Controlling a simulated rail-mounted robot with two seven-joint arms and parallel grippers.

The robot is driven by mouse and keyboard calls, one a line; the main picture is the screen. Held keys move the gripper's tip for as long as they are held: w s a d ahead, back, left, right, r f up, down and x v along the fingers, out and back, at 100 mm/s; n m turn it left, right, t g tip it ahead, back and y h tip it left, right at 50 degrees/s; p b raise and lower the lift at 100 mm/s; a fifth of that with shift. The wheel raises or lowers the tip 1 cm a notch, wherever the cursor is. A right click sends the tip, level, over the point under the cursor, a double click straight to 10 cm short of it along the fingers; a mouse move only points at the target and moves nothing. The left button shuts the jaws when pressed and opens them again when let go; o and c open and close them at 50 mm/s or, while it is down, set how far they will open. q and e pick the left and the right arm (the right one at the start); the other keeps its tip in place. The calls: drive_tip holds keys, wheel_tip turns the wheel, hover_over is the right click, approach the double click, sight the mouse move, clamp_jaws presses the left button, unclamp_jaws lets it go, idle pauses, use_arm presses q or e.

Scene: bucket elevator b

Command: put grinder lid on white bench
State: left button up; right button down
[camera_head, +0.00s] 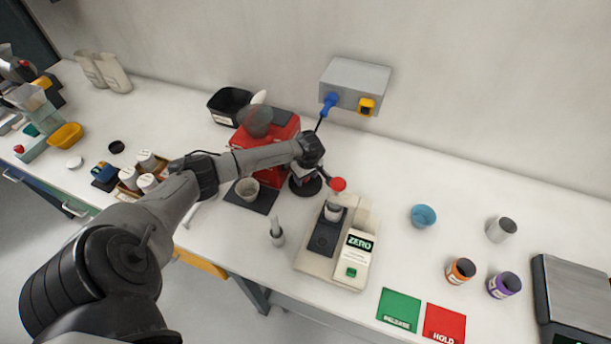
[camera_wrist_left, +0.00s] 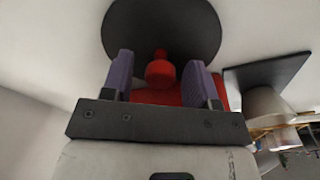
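The grinder lid looks to be a dark round disc (camera_head: 312,187) with a red knob. It is low over or on the white bench (camera_head: 215,234), between the red grinder (camera_head: 284,133) and the cream scale; whether it rests on the bench is hard to tell. My left gripper (camera_head: 304,172) is right above it and partly covers it. In the left wrist view the gripper's fingers (camera_wrist_left: 160,80) stand on both sides of the red knob (camera_wrist_left: 160,69), with a visible gap each side. The disc (camera_wrist_left: 190,30) shows beyond the fingertips. My right gripper is not in view.
The cream scale (camera_head: 302,263) with a red-capped bottle (camera_head: 335,207) stands close right of the gripper. A dark mat (camera_head: 258,204) with a grey cup (camera_head: 247,189) is left. A blue bowl (camera_head: 423,216) is farther right. Bare bench lies between scale and bowl.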

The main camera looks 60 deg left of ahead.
sight(308, 179)
use_arm(q)
drive_tip(key=shift+r, duration=0.2)
wheel_tip(308, 179, up, 12)
drive_tip(key=d, duration=0.1)
drive_tip(key=shift+d, duration=0.2)
drive_tip(key=shift+f, duration=0.1)
idle(1.2)
